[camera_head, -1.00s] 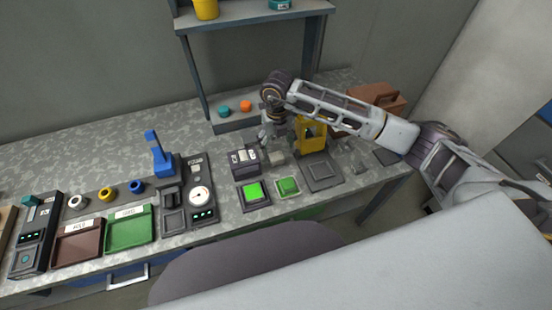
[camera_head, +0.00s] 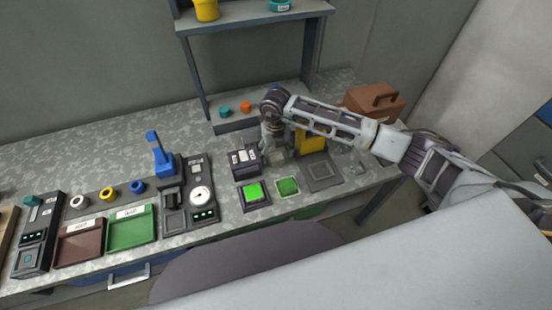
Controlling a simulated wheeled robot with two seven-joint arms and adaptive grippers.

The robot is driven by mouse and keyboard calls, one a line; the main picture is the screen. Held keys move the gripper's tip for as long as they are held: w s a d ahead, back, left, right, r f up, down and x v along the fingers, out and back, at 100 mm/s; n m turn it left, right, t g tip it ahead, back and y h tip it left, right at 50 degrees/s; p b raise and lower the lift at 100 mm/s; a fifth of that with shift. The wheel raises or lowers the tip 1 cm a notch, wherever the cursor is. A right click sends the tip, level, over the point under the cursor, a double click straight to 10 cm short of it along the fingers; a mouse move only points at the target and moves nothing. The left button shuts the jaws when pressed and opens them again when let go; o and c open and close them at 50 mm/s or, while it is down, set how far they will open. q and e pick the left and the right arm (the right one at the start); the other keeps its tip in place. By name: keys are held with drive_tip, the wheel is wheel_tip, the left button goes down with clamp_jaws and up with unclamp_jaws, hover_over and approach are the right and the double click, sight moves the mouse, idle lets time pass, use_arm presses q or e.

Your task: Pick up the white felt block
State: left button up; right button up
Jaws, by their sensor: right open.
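My right gripper (camera_head: 274,150) hangs fingers down over the workbench, just right of a small dark box with white labels (camera_head: 243,162). It is open. A pale grey-white shape, perhaps the white felt block, shows low at its fingertips; it is small and partly hidden, so I cannot tell it clearly from the fingers or whether they touch it. My left gripper is not in view.
A yellow stand (camera_head: 311,142) is close right of the gripper, partly behind my arm. In front are a bright green button pad (camera_head: 253,192), a green pad (camera_head: 288,186) and a dark square plate (camera_head: 321,173). A brown toolbox (camera_head: 374,102) stands behind.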

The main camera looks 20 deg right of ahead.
drive_tip(key=shift+f, duration=1.25)
drive_tip(key=c, duration=0.9)
